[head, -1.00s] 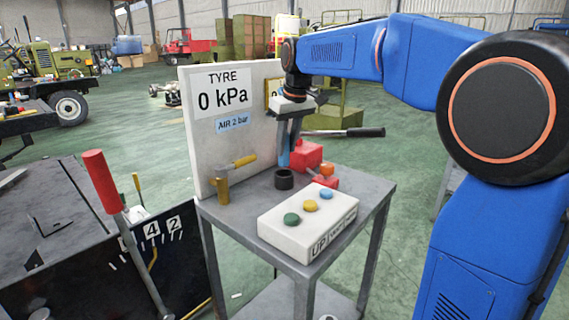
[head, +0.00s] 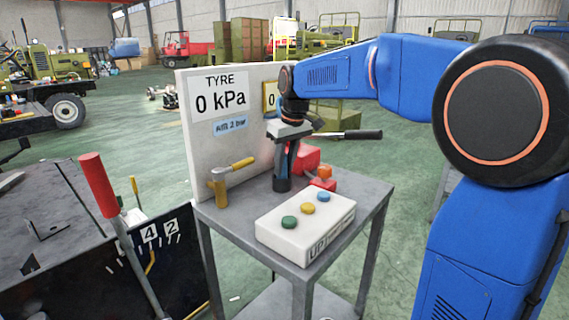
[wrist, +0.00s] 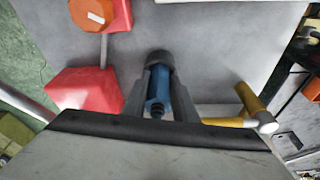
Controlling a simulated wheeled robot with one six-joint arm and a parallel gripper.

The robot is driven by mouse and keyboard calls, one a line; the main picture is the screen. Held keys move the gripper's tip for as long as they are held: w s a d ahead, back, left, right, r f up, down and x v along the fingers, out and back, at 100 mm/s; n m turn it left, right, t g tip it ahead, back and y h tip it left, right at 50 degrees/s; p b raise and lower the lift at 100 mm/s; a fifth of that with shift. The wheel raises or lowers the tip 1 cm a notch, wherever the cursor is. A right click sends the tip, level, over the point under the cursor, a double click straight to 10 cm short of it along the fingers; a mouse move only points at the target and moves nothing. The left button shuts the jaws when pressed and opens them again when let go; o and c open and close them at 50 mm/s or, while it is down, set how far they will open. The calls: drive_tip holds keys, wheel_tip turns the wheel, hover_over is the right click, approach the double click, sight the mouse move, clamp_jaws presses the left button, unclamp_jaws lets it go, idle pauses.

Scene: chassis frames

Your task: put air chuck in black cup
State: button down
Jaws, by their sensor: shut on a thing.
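My gripper (head: 285,168) is shut on the blue air chuck (wrist: 157,93), with one finger on each side of it. The chuck is upright and mostly hidden by the fingers in the head view. The black cup (head: 282,184) stands on the grey cart top. In the wrist view, the cup (wrist: 160,60) is directly beyond the chuck's lower end, between the fingertips. The chuck's lower end meets the cup's mouth in the picture; I cannot tell how deep it is inside. The fingertips are close to the cup's rim.
A red block (head: 304,160) is close on the right. A white button box (head: 306,224) lies in front. The cart top (head: 372,190) is clear at right.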

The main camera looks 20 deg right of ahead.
drive_tip(key=shift+f, duration=0.35)
drive_tip(key=c, duration=1.4)
unclamp_jaws()
drive_tip(key=shift+c, duration=0.2)
drive_tip(key=shift+r, duration=0.55)
drive_tip(key=v, duration=1.2)
drive_tip(key=shift+r, duration=0.1)
